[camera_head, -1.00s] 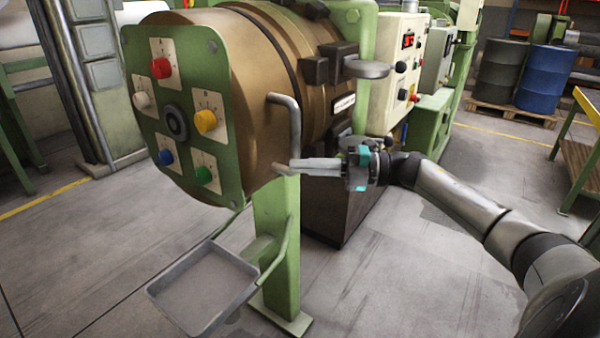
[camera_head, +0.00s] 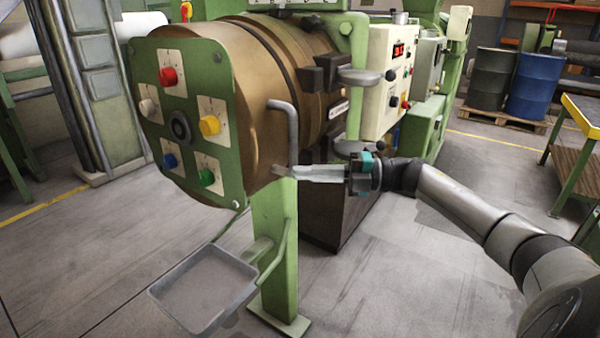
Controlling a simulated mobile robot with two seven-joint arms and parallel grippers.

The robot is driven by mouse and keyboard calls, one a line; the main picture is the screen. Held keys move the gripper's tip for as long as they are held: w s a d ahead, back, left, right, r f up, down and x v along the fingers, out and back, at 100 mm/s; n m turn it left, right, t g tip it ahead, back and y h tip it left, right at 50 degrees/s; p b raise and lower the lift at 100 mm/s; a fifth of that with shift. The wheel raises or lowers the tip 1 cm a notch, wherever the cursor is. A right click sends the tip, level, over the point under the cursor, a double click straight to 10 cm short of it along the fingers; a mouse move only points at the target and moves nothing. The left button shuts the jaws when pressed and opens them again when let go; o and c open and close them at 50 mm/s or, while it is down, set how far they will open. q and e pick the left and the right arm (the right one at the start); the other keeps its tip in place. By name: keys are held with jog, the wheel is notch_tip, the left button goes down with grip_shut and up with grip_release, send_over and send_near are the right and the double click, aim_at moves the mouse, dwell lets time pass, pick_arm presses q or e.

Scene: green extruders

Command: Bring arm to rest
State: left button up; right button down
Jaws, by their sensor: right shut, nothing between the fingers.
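My right arm (camera_head: 465,205) comes in from the lower right and reaches left toward the green and brown extruder. My right gripper (camera_head: 283,172) is shut and empty. Its fingertips point left, at the lower end of the grey bent handle (camera_head: 292,135) on the extruder's side. From this view I cannot tell whether they touch the handle or are in front of it. The extruder's green face plate (camera_head: 215,100) carries red, white, yellow, blue and green knobs. My left gripper is not in view.
A grey tray (camera_head: 165,291) hangs below the extruder beside its green leg (camera_head: 275,240). A control box (camera_head: 388,80) stands behind my gripper. Blue (camera_head: 535,87) and dark drums (camera_head: 490,80) sit on a pallet at the back right. A yellow-edged table (camera_head: 580,125) is at the right. Floor between is clear.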

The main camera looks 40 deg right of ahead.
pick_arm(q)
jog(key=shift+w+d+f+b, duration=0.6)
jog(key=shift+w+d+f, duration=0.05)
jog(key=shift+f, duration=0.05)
pick_arm(e)
jog(key=s+d, duration=0.2)
jog(key=d, duration=0.5)
jog(key=shift+d+f, duration=0.4)
